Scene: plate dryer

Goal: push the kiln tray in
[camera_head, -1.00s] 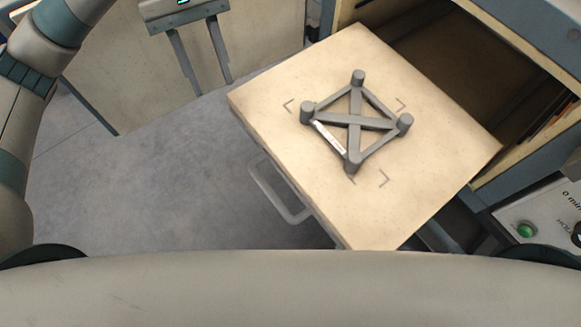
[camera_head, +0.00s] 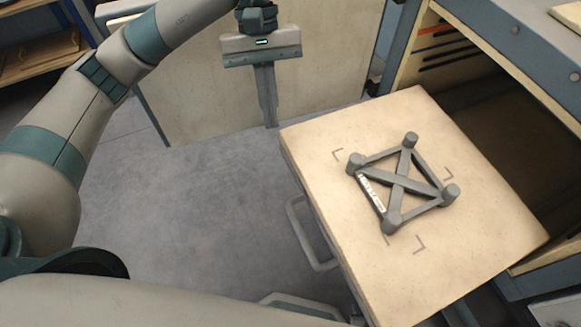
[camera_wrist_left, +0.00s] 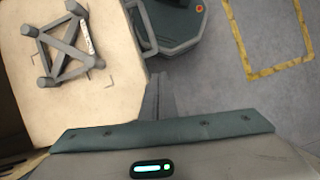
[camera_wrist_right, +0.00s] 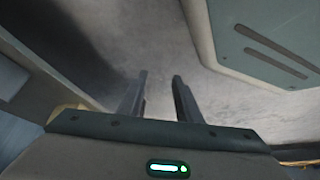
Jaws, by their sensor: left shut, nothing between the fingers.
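The kiln tray (camera_head: 330,170) is a pale square slab, pulled out of the kiln opening (camera_head: 490,90) at the right of the head view. A grey four-legged frame (camera_head: 402,186) with crossed bars stands on it, between corner marks. A bar handle (camera_head: 305,235) sticks out from the tray's front side. My left gripper (camera_head: 270,122) is shut and empty, to the left of the tray's far corner and apart from it. The left wrist view shows its fingers (camera_wrist_left: 158,90) beside the tray (camera_wrist_left: 120,100). My right gripper (camera_wrist_right: 158,75) is open, with nothing between its fingers; it is outside the head view.
The open kiln door (camera_head: 200,85) stands behind my left gripper. The kiln's blue-grey body (camera_head: 510,45) borders the opening at the right. A wooden shelf (camera_head: 40,60) is at the far left. Grey floor (camera_head: 200,200) left of the tray is clear.

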